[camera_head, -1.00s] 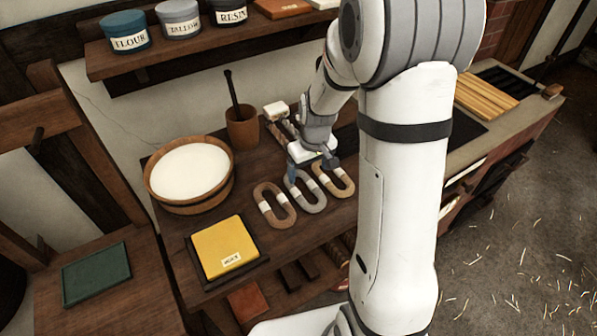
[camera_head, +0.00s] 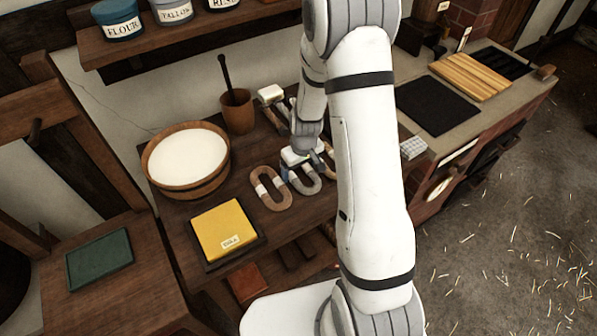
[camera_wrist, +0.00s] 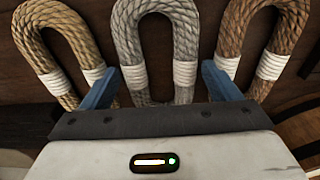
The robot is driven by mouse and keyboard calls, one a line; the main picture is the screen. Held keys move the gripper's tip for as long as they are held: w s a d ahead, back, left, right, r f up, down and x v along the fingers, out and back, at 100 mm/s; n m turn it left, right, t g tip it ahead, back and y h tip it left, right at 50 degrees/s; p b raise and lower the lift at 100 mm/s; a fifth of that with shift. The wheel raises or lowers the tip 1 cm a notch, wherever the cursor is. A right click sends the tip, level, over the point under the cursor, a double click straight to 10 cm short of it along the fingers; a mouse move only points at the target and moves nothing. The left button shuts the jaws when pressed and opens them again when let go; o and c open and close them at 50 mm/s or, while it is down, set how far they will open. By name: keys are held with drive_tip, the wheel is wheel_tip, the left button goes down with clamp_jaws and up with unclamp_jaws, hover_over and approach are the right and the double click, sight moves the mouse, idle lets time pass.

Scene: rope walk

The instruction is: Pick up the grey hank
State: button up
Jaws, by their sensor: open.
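The grey hank (camera_head: 306,185) is a loop of rope with white bindings, lying on the dark wooden bench between a brown hank (camera_head: 271,190) and a tan hank. In the head view my gripper (camera_head: 302,160) hides part of it. In the wrist view the grey hank (camera_wrist: 155,40) lies in the middle, the tan hank (camera_wrist: 55,40) at left and the brown hank (camera_wrist: 262,40) at right. My gripper (camera_wrist: 160,75) is open, its blue fingers on either side of the grey hank. I cannot tell the height of the fingertips.
A wooden tub (camera_head: 186,187) of white stuff and a brown cup (camera_head: 237,112) stand behind left. A yellow block (camera_head: 224,229) sits in front left. A black mat (camera_head: 437,105) and a slatted wooden board (camera_head: 470,76) lie to the right. My arm covers part of the bench.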

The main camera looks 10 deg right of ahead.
drive_tip(key=c, duration=0.8)
drive_tip(key=shift+o, duration=0.2)
